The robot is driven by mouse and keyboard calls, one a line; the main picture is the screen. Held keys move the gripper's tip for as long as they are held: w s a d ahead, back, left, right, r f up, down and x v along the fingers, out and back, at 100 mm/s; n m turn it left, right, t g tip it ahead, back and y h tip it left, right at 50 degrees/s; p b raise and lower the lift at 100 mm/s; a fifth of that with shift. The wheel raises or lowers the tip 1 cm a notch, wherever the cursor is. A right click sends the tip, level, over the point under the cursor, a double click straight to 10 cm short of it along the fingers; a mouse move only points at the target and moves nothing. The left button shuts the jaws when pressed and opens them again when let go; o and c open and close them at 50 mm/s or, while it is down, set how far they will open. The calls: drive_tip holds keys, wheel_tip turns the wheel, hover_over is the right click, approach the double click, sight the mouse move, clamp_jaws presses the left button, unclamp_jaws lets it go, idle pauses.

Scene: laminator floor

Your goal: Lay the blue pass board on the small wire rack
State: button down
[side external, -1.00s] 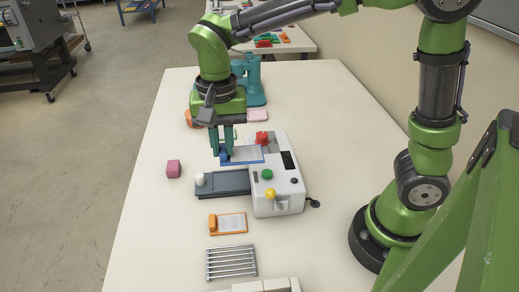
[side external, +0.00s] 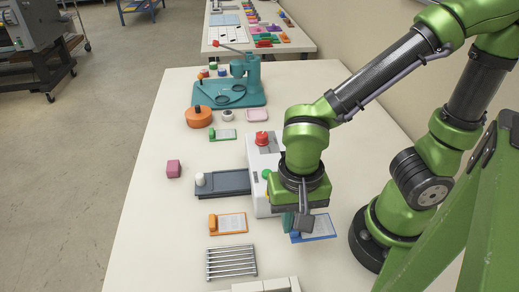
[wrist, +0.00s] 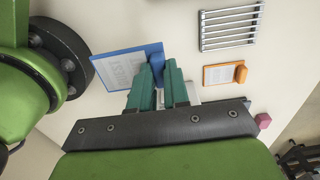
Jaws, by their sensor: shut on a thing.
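The blue pass board (side external: 318,228) carries a white printed sheet and is held level above the table, to the right of the laminator. My gripper (side external: 296,224) is shut on the board's blue grip block; in the wrist view the teal fingers (wrist: 158,88) close on that block, and the board (wrist: 122,68) sticks out to the left. The small wire rack (side external: 231,262), a row of silver bars, lies empty on the table at the front, left of my gripper. It also shows at the top of the wrist view (wrist: 231,26).
An orange board (side external: 228,223) lies just behind the rack. The white laminator (side external: 260,165) with its grey tray (side external: 222,182) stands behind that, partly hidden by my gripper. A pink cube (side external: 173,169) sits at left.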

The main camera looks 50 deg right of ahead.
wheel_tip(320, 180, down, 3)
drive_tip(key=shift+r, duration=0.1)
drive_tip(key=shift+f, duration=0.3)
hover_over(213, 262)
drive_tip(key=shift+s+d+f, duration=0.1)
drive_tip(key=shift+f, duration=2.5)
drive_tip(key=shift+f, duration=0.15)
drive_tip(key=c, duration=1.1)
unclamp_jaws()
